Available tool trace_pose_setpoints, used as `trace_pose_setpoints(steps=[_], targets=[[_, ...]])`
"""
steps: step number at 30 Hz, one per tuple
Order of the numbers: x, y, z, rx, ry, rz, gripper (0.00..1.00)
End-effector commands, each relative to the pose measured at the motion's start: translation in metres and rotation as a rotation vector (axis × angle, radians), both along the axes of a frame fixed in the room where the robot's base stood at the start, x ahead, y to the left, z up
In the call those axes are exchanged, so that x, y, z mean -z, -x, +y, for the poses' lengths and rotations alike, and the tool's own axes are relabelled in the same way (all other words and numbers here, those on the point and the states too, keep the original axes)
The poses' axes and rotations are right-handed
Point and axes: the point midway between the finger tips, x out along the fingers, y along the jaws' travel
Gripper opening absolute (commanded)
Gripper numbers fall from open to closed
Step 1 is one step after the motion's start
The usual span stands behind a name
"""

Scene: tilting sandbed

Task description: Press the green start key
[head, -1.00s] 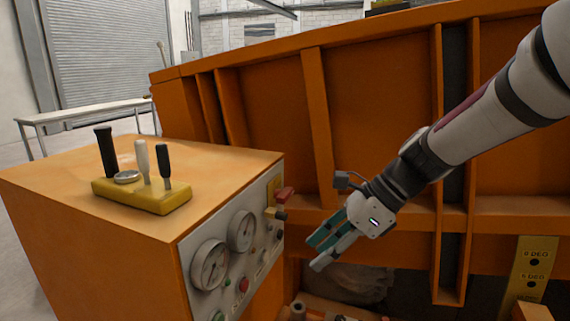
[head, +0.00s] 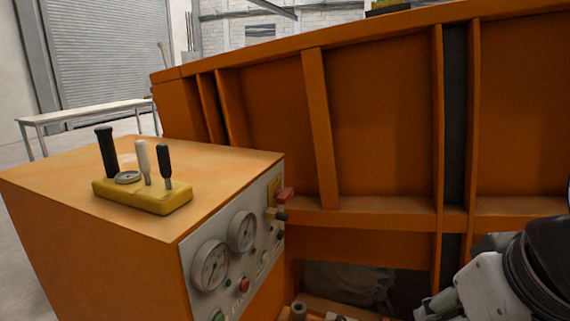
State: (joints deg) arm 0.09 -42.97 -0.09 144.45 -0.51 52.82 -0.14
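A green button (head: 218,316) sits low on the grey control panel (head: 272,232) of the orange cabinet, partly cut off by the bottom edge of the head view. A smaller green spot (head: 228,283) shows above it, left of a red button (head: 243,286). I cannot tell from lettering which green one is the start key. My gripper (head: 428,310) is at the bottom right, well to the right of the panel and touching nothing that I can see. Its fingers are mostly cut off, so its opening is unclear.
A yellow lever block (head: 143,197) is on the cabinet (head: 90,235). The ribbed orange sandbed wall (head: 380,130) rises behind. Open space lies between panel and gripper.

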Motion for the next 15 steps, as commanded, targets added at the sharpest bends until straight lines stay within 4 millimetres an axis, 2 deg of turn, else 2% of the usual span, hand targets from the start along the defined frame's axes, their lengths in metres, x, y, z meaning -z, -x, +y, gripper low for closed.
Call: trace_pose_setpoints(steps=[6,11,15], targets=[[0.0001,0.0,-0.0001,-0.002,0.001,0.0,0.36],[0.0,-0.0001,0.0001,0.0,0.0,0.0,0.0],[-0.0001,-0.0002,0.0001,0.001,0.0,0.0,0.0]])
